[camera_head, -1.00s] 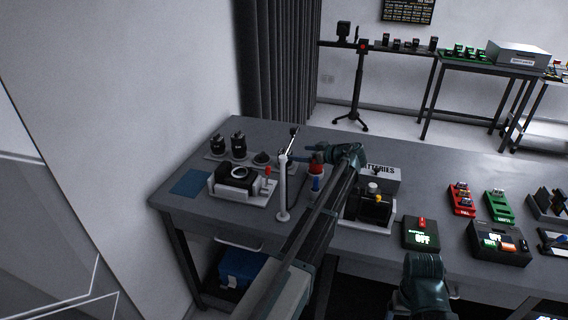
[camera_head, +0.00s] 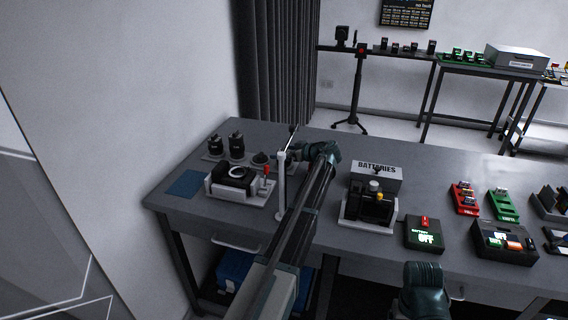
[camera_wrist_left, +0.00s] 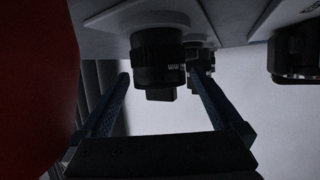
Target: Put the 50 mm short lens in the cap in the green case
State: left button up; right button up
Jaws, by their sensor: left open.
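A dark lens (camera_wrist_left: 158,60) with white lettering shows in the left wrist view, which looks upside down. It stands between the two spread fingers of my left gripper (camera_wrist_left: 160,90), apart from both. Another dark lens (camera_wrist_left: 201,57) is partly hidden behind it. In the head view, two taller dark lenses (camera_head: 215,145) (camera_head: 237,144) and a short dark piece (camera_head: 261,158) stand at the table's back left. My left gripper (camera_head: 290,142) is to their right. I cannot tell which lens is the 50 mm. Green holders (camera_head: 466,52) sit on the far table; none is clearly a case.
A white post (camera_head: 281,185) and a camera in a white tray (camera_head: 240,182) stand near my left arm. A battery box (camera_head: 376,172) is to its right. A red holder (camera_head: 464,199) and a green holder (camera_head: 503,205) lie farther right.

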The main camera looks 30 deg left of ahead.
pick_arm(q)
jog(key=shift+c, duration=0.6)
grip_shut()
jog(key=shift+a+r+p, duration=0.1)
jog(key=shift+r+p, duration=0.1)
jog(key=shift+p, duration=0.1)
